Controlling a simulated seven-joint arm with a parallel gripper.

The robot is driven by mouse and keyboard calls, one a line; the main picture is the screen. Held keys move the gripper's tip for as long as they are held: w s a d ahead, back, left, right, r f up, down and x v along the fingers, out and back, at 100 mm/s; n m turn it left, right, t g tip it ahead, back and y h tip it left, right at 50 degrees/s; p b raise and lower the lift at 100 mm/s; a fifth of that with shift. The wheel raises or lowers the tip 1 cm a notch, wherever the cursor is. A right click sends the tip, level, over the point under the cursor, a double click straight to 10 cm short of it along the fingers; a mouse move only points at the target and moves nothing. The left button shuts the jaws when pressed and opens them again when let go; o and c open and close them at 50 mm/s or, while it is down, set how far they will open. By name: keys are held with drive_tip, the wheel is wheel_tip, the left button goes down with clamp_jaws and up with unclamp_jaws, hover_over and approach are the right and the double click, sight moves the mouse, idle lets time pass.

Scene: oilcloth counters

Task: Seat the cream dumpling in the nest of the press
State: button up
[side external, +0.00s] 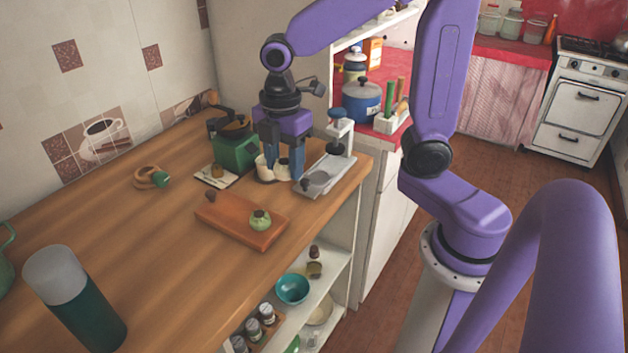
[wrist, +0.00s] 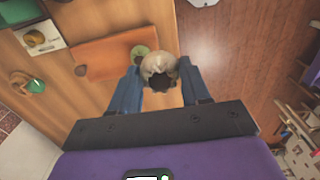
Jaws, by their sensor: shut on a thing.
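The cream dumpling (wrist: 158,62), pale with a dark top, is between the blue fingertips of my gripper (wrist: 160,72) in the wrist view. In the side view my gripper (side external: 284,172) is low over the counter, left of the press, and its fingers partly hide the dumpling (side external: 282,169). The press (side external: 334,170) has a grey base, a round nest (side external: 316,180) at its near end and a post with a blue knob. The dumpling is beside the press, apart from the nest. I cannot tell whether it touches the counter.
An orange-brown board (side external: 238,224) in front carries a green dumpling (side external: 260,220) and a small dark piece. The press is near the counter's right edge.

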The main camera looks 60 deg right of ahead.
drive_tip(key=s+d+m, duration=0.4)
drive_tip(key=s+d, duration=0.6)
drive_tip(key=d, duration=0.4)
hover_over(318, 178)
drive_tip(key=f, duration=0.9)
drive_tip(key=shift+s+f, duration=0.2)
drive_tip(key=shift+s, duration=0.05)
drive_tip(key=shift+w+f, duration=0.2)
drive_tip(key=shift+f, duration=1.65)
drive_tip(key=shift+f, duration=0.25)
